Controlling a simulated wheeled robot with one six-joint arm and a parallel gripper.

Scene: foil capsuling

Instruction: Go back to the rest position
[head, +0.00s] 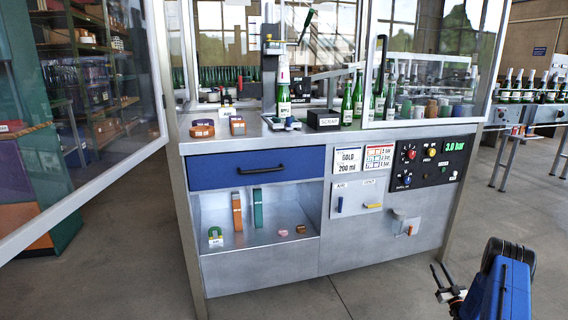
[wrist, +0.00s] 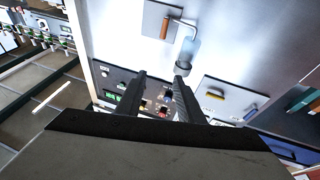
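My gripper (head: 441,275) is at the lower right of the head view, in front of and apart from the machine, low above the floor. In the wrist view its two dark fingers (wrist: 160,88) stand apart with nothing between them, so it is open and empty. The capsuling machine (head: 255,278) fills the middle of the head view. The panel also shows in the wrist view (wrist: 120,88), beyond the fingers.
The blue drawer (head: 230,171) looks shut. A glass door (head: 90,110) swings out at the left. Green bottles (head: 346,104) stand on the worktop. A lever (head: 408,224) sticks out of the lower front. A bottle conveyor (head: 522,108) is at the right. The floor in front is clear.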

